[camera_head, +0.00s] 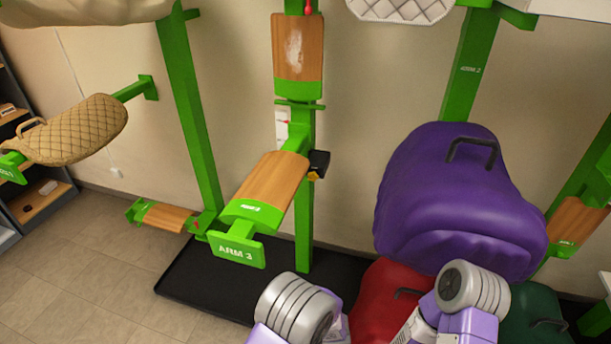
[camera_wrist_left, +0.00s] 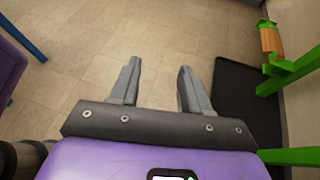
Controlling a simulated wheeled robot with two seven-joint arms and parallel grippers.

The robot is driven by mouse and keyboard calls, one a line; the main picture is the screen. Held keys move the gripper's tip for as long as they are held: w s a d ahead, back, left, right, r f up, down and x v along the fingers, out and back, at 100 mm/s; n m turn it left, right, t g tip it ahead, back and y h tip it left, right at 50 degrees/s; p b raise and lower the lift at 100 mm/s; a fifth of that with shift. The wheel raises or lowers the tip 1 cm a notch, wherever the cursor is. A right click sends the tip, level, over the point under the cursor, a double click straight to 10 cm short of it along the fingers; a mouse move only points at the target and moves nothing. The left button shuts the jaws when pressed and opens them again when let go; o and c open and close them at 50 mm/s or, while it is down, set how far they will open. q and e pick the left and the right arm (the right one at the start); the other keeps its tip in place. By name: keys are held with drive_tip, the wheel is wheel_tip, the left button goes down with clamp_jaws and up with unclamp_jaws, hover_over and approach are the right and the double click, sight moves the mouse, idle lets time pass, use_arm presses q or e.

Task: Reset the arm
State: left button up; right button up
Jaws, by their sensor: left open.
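The rack arm marked ARM 3 (camera_head: 268,190) juts out from a green post, with a wooden top and a green end plate. It is bare and slopes down toward me. A small black block (camera_head: 318,164) with an orange-yellow part sits at its root on the post. Above it, another wood-topped arm (camera_head: 298,50) lies close to upright against the post. My left gripper (camera_wrist_left: 160,68) is open and empty, above the tiled floor in the left wrist view. Its fingers are hidden in the head view, where only my arm links show at the bottom. My right gripper is out of view.
A purple saddle (camera_head: 450,205) hangs at the right above a red one (camera_head: 385,300) and a dark green one (camera_head: 532,318). A tan quilted saddle (camera_head: 80,130) hangs at the left. A black mat (camera_head: 200,283) lies under ARM 3. The floor at the left is clear.

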use_arm(q)
drive_tip(key=s+d+f+n+g+h+b, duration=0.2)
drive_tip(key=s+f+n+h, duration=0.5)
drive_tip(key=f+h, duration=0.15)
drive_tip(key=s+d+f+n+g+h+b, duration=0.1)
drive_tip(key=s+d+f+n+g+h, duration=0.15)
drive_tip(key=s+f+n+h, duration=0.55)
drive_tip(key=shift+w+a+f+n+t+h+b, duration=0.15)
drive_tip(key=shift+w+a+f+n+t+b, duration=0.2)
drive_tip(key=shift+w+n+t, duration=0.7)
drive_tip(key=shift+w+a+f+n+t+h+b, duration=0.15)
drive_tip(key=shift+w+a+f+n+t, duration=0.3)
drive_tip(key=shift+n, duration=0.95)
drive_tip(key=shift+w+a+f+n+t+h+b, duration=0.15)
drive_tip(key=shift+w+a+f+n+t+b, duration=0.2)
drive_tip(key=shift+w+n+t, duration=0.75)
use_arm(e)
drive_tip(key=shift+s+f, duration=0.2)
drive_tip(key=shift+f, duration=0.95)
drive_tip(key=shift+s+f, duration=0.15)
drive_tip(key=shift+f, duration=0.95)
use_arm(q)
drive_tip(key=shift+s+r, duration=0.15)
drive_tip(key=shift+s, duration=0.05)
drive_tip(key=shift+c, duration=0.2)
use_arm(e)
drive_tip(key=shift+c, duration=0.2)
